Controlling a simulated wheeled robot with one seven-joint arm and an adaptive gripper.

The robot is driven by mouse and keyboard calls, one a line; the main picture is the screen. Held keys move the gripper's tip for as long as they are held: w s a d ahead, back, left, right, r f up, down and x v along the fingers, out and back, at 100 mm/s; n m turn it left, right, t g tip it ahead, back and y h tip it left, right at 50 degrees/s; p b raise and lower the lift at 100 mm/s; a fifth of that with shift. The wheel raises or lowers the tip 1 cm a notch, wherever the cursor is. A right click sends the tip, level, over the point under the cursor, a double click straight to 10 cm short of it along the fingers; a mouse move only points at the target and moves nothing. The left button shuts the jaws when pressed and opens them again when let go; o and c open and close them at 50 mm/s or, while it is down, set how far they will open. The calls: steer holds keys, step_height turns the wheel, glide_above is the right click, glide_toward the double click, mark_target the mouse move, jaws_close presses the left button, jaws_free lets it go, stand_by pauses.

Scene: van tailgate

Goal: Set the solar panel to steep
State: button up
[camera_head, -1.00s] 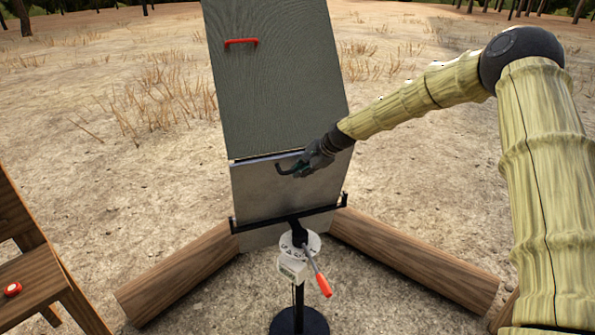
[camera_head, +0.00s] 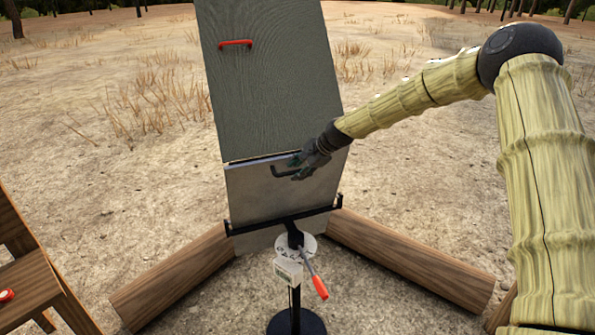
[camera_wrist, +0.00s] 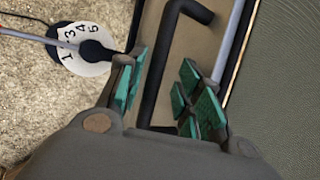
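A tall tilted panel stands on a black stand (camera_head: 296,300). Its upper part is a dark ribbed board (camera_head: 275,100) with a red handle (camera_head: 235,43); its lower part is a plain grey plate (camera_head: 265,195) with a black bar handle (camera_head: 284,172). My gripper (camera_head: 300,164) is at this black handle. In the wrist view my gripper (camera_wrist: 162,80) is open, with teal pads on both sides of the black bar (camera_wrist: 160,70); a gap shows, so firm contact is not visible. A white numbered dial (camera_wrist: 85,47) with a pointer sits on the stand. A red-tipped lever (camera_head: 320,288) is beside it.
Logs lie left (camera_head: 175,275) and right (camera_head: 410,258) of the stand. A wooden chair-like frame (camera_head: 30,280) with a red button-like object (camera_head: 6,295) is at the left edge. Open dry ground lies around.

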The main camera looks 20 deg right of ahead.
steer(key=v, duration=1.1)
steer(key=shift+w, duration=0.1)
steer(key=s+a+f+n+g+h+b, duration=0.1)
steer(key=s+a+f+n, duration=0.15)
steer(key=s+f, duration=0.75)
steer(key=s+a+f+n+g+h+b, duration=0.1)
steer(key=s+a+f+n, duration=0.3)
steer(key=f, duration=1)
steer(key=s+a+f+g+h+b, duration=0.1)
steer(key=s+f, duration=0.8)
steer(key=f, duration=0.3)
steer(key=s+f+n+g+b, duration=0.1)
steer(key=s+f+n, duration=0.2)
steer(key=s, duration=0.9)
steer(key=s+f+n+g+h, duration=0.1)
steer(key=s+f+n, duration=0.2)
steer(key=s, duration=0.8)
steer(key=s+f+n+g+h+b, duration=0.1)
steer(key=s+f+n, duration=0.2)
steer(key=s, duration=0.9)
step_height(320, 180, down, 4)
steer(key=shift+s+d+r+b, duration=0.15)
steer(key=shift+s+b, duration=0.2)
